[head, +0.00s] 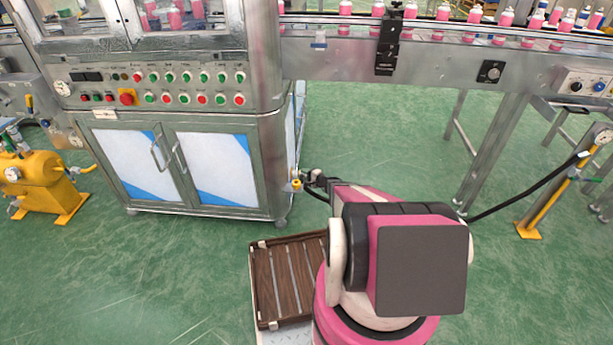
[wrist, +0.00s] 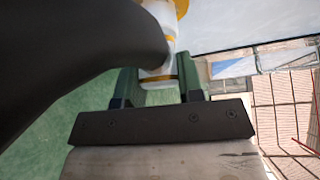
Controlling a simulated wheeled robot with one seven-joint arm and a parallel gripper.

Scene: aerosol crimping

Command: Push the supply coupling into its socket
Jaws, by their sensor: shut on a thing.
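My gripper (head: 312,180) is at the right side of the steel machine cabinet, close to a small yellow fitting (head: 296,184) on its side, where the socket appears to be. In the wrist view my gripper (wrist: 158,88) is shut on the white supply coupling (wrist: 158,84), which has a yellow band. A thick black hose (wrist: 75,45) bends down onto the coupling and covers part of it. A yellow part (wrist: 181,7) shows beyond it at the top edge. The hose hides the joint, so I cannot tell how far the coupling sits in the socket.
The hose (head: 525,188) runs right behind my arm to a yellow-footed stand (head: 561,192). The cabinet (head: 205,170) stands left of my gripper. A conveyor (head: 440,58) with pink cans crosses above. A brown slatted tray (head: 262,285) is at the lower middle. Green floor is clear beneath the conveyor.

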